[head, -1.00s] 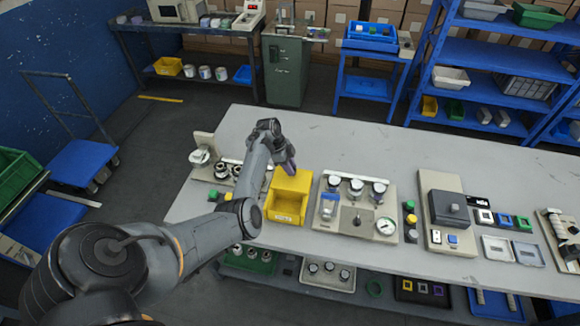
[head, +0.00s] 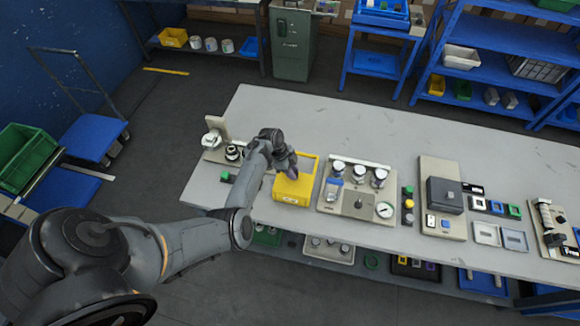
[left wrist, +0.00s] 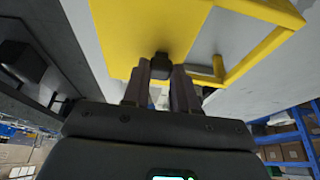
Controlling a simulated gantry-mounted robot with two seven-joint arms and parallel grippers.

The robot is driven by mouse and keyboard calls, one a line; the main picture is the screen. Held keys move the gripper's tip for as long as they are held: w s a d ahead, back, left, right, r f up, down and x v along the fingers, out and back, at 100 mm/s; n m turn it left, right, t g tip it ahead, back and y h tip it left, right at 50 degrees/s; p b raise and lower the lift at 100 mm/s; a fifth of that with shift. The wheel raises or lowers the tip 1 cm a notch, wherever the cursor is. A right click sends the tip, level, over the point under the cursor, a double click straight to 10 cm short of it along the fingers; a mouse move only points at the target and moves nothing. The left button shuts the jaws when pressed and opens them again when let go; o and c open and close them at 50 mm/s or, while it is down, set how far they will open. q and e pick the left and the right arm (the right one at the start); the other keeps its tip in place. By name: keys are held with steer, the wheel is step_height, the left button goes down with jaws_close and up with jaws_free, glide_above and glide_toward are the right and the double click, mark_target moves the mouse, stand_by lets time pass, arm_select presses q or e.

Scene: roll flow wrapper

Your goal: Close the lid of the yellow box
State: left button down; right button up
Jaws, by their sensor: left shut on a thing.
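The yellow box (head: 308,178) stands on the grey table, left of centre in the head view. My left gripper (head: 290,166) is over the box, with my forearm covering part of its left side. In the left wrist view, the fingers (left wrist: 160,85) are shut on a small dark knob (left wrist: 162,66) on a yellow panel that looks like the lid (left wrist: 130,30). A yellow frame of the box (left wrist: 255,50) shows beside it, with a gap between them. The exact lid angle is hard to tell. My right gripper is in neither view.
A panel with several jars and a gauge (head: 356,195) stands close to the right of the box. A fixture with a white part (head: 213,140) is to its left. Buttons (head: 408,204) and a dark grey device (head: 444,195) lie farther right. The table behind the box is clear.

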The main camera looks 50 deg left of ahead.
arm_select(q)
steer(key=c, duration=1.3)
jaws_free()
steer(key=shift+d+r, duration=0.1)
steer(key=shift+c, duration=0.2)
steer(key=o, duration=0.5)
steer(key=shift+s, duration=0.25)
steer(key=shift+c, duration=0.2)
steer(key=shift+r, duration=0.25)
steer(key=v, duration=1)
steer(key=shift+p, duration=0.45)
